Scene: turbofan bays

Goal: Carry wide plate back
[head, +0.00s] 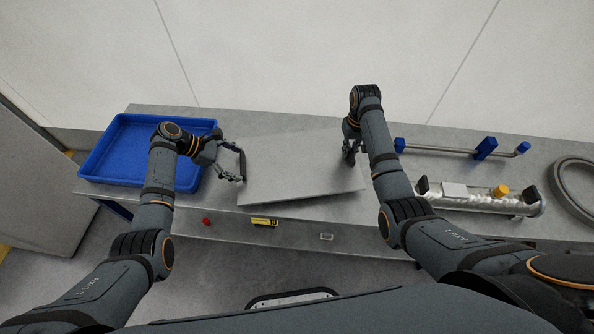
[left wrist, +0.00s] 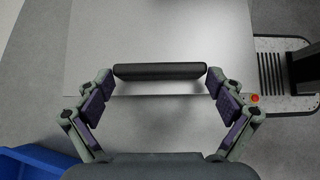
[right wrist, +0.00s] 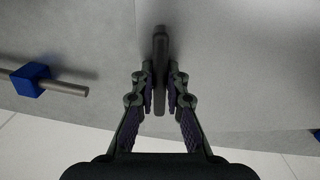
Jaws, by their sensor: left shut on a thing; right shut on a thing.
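The wide plate (head: 300,165) is a flat grey sheet in the middle of the bench, with a dark handle at its left and right ends. It lies level or nearly so; I cannot tell whether it touches the bench. My left gripper (head: 240,164) is at the plate's left end. In the left wrist view its fingers are spread wide, at both ends of the black left handle (left wrist: 160,71). My right gripper (head: 350,150) is at the right end. In the right wrist view its fingers close on the narrow right handle (right wrist: 160,68). The plate (right wrist: 240,50) extends right there.
A blue tray (head: 103,154) stands on the bench's left end. Right of the plate are a metal rod with blue blocks (head: 486,148), a silver tube assembly (head: 480,198) and a grey hose ring (head: 562,190). A red button (head: 206,221) and yellow label (head: 264,222) are on the bench front.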

